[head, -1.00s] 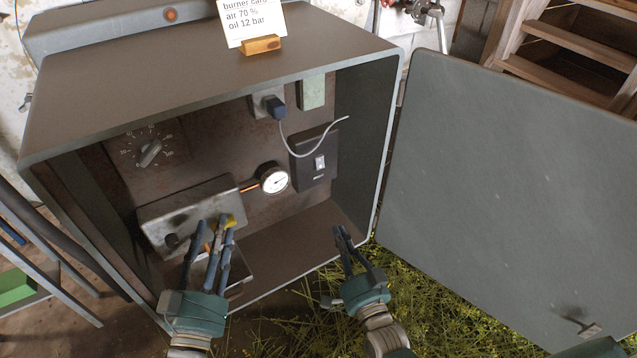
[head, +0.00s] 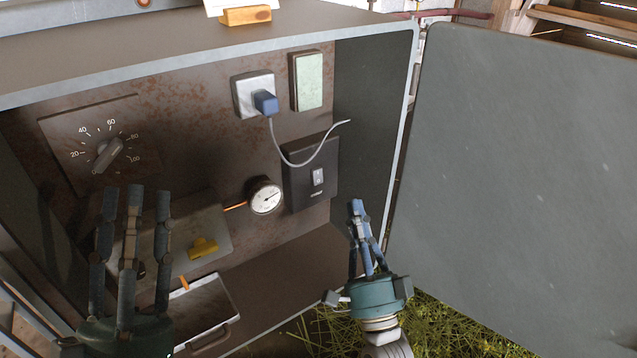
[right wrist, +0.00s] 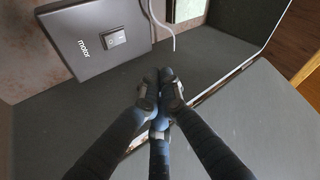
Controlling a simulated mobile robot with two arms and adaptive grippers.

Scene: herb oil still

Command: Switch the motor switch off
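The motor switch (head: 317,177) is a small light rocker on a dark plate (head: 300,190), on the back wall inside the open cabinet. In the right wrist view the rocker (right wrist: 115,39) shows at upper left, with the word "motor" on its plate. My right gripper (head: 358,205) is below and right of the plate, apart from it. Its fingertips (right wrist: 160,78) meet with nothing visible between them. My left gripper (head: 135,192) is at the left, its fingers spread and empty, in front of the cabinet. Which way the rocker is tipped is hard to tell.
A round gauge (head: 265,196) sits left of the plate. Above are a blue plug (head: 265,102) with a loose grey cable and a pale green panel (head: 309,81). The open door (head: 510,190) stands at right.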

